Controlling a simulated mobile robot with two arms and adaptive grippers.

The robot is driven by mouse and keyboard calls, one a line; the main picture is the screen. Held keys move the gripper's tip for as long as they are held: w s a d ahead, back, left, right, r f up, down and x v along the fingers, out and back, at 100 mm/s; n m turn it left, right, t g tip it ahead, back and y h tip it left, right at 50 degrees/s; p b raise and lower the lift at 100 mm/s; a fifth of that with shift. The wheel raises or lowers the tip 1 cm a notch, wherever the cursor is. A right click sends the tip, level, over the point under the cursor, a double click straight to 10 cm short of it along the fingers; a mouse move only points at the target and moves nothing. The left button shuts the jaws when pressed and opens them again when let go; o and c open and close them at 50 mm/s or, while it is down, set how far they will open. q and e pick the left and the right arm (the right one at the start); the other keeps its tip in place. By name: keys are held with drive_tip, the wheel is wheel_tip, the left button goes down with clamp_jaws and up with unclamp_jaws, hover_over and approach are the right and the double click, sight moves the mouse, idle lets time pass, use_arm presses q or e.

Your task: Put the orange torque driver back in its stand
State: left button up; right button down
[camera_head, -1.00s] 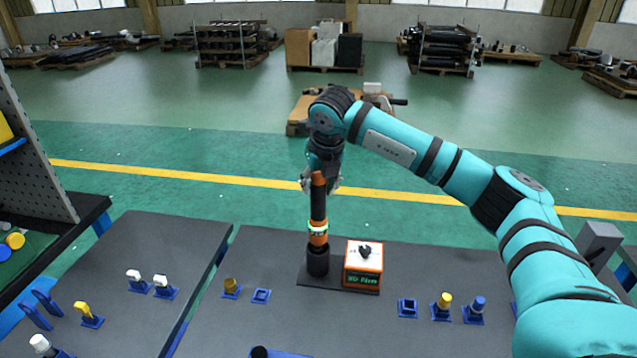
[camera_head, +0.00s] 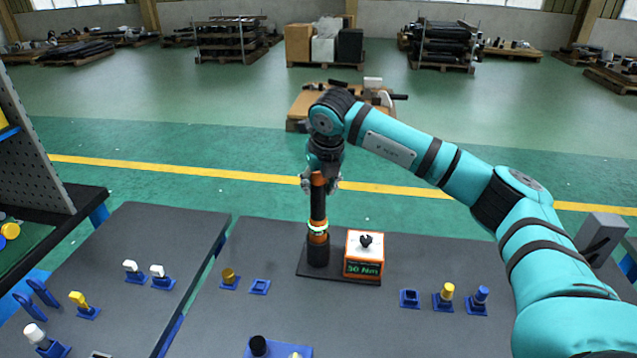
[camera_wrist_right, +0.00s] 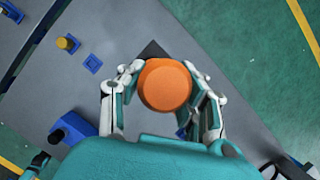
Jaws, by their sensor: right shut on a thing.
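The torque driver (camera_head: 318,205) is upright, with an orange top, a black grip, a green ring and an orange lower collar. Its lower end is at the mouth of the black cup of its stand (camera_head: 318,254); I cannot tell how deep it sits. My right gripper (camera_head: 320,183) is shut on the driver's upper part. In the right wrist view, the orange round end (camera_wrist_right: 165,84) shows between the two fingers of my right gripper (camera_wrist_right: 164,92) and hides most of the stand. My left gripper is not in view.
An orange and white box (camera_head: 364,256) with a green display stands right beside the cup on the black base plate (camera_head: 312,272). Small blue holders, some with yellow, blue or white pieces, stand left and right on the grey table. A blue holder (camera_head: 277,349) is at the front.

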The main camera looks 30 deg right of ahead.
drive_tip(key=shift+f+b, duration=0.75)
drive_tip(key=shift+f, duration=0.25)
drive_tip(key=c, duration=0.8)
unclamp_jaws()
drive_tip(key=shift+r, duration=0.1)
drive_tip(key=shift+s+f, duration=0.1)
drive_tip(key=shift+f, duration=0.15)
drive_tip(key=shift+p+v, duration=1.3)
drive_tip(key=shift+v, duration=1.4)
drive_tip(key=shift+r, duration=0.15)
approach(321, 179)
drive_tip(key=shift+v, duration=1.2)
